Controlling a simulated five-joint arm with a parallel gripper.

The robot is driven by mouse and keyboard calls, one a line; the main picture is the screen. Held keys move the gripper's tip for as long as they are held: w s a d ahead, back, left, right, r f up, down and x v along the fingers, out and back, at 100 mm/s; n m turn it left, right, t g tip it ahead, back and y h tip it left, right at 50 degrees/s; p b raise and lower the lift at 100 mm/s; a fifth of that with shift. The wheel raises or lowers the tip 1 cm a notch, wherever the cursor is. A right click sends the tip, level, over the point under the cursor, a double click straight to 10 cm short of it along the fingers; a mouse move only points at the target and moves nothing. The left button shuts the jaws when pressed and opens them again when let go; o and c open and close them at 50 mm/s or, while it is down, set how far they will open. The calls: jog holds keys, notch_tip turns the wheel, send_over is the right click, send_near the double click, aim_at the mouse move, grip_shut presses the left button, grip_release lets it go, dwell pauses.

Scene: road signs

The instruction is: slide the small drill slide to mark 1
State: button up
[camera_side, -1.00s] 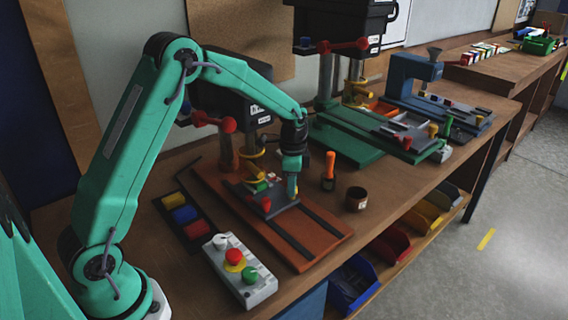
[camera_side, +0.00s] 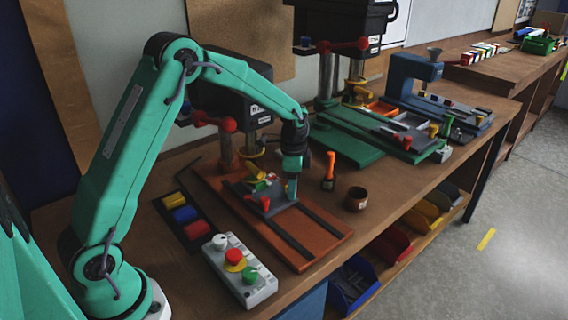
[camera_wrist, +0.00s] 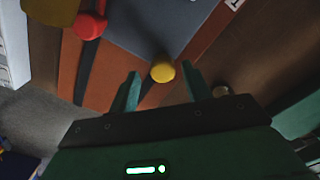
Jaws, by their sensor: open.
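The small drill has a red-orange base (camera_side: 318,228) with two dark grooves. Its grey slide (camera_side: 246,196) lies on the base below the drill head, and its plate also shows in the wrist view (camera_wrist: 150,28). A red knob (camera_wrist: 90,25) and a yellow knob (camera_wrist: 162,72) are at its near edge. The red knob also shows in the side view (camera_side: 265,203). My gripper (camera_side: 292,190) points down at the slide's right side. In the wrist view its two fingers (camera_wrist: 161,78) are apart, with the yellow knob appearing between them. I cannot tell whether they touch it. No mark number is readable.
A button box (camera_side: 240,271) and a tray of coloured blocks (camera_side: 186,216) lie left of the base. An orange-handled tool (camera_side: 329,167) and a brown cup (camera_side: 356,199) stand to its right. A larger green drill base (camera_side: 350,146) is behind.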

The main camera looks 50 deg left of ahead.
jog(key=d, duration=1.4)
jog(key=shift+s+d+f, duration=0.1)
jog(key=shift+d, duration=0.05)
jog(key=s+a+r+n+t, duration=0.15)
jog(key=s+r, duration=0.25)
jog(key=r, duration=0.4)
jog(key=s+a+r+n+t, duration=0.15)
jog(key=s+r, duration=0.25)
jog(key=r, duration=0.5)
jog(key=s+a+r+n, duration=0.1)
jog(key=s+a+n, duration=0.1)
jog(key=s, duration=0.4)
jog(key=s+a+r+n+t, duration=0.1)
jog(key=s+a+r+n, duration=0.1)
jog(key=s, duration=0.5)
jog(key=shift+a+r, duration=0.15)
jog(key=shift+r, duration=0.1)
